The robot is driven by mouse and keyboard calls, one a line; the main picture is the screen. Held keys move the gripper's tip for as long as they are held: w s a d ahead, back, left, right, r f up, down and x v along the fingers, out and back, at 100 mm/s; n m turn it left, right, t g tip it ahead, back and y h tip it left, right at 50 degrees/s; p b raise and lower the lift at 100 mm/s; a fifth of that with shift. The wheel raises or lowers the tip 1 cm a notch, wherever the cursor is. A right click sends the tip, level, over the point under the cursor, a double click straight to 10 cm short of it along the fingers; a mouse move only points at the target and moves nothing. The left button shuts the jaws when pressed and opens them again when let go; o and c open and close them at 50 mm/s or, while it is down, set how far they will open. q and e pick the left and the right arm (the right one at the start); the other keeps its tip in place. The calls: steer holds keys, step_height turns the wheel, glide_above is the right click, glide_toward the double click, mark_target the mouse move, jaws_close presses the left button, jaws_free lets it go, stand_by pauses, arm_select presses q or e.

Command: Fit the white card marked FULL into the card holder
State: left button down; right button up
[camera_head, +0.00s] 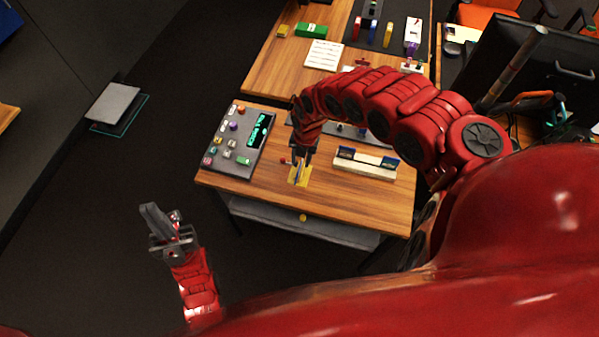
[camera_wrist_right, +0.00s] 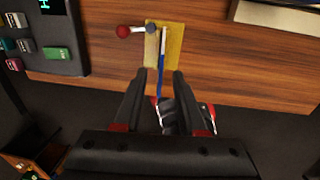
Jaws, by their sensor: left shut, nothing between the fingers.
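A thin white and blue card (camera_wrist_right: 161,85) shows edge-on in the right wrist view, between the fingers of my right gripper (camera_wrist_right: 159,74). The fingers are apart, with a gap on each side of it; no lettering is readable. Its far end overlaps a yellow plate (camera_wrist_right: 175,48) on the desk. In the head view my right gripper (camera_head: 300,160) is low over this plate (camera_head: 304,180). A white rack (camera_head: 365,169) with dark blue and white cards stands to the right; I cannot tell which piece is the card holder. My left gripper (camera_head: 156,218) is shut and empty, off the desk's left side.
A grey control panel (camera_head: 228,160) with colored buttons and a green display is on the desk's left. A red-knobbed lever (camera_wrist_right: 123,31) is beside the yellow plate. A second wooden table (camera_head: 270,75) stands behind. Bare wood (camera_head: 262,190) lies in front of the plate.

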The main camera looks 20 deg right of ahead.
steer(key=shift+a+f, duration=0.15)
steer(key=shift+f, duration=2.6)
jaws_close()
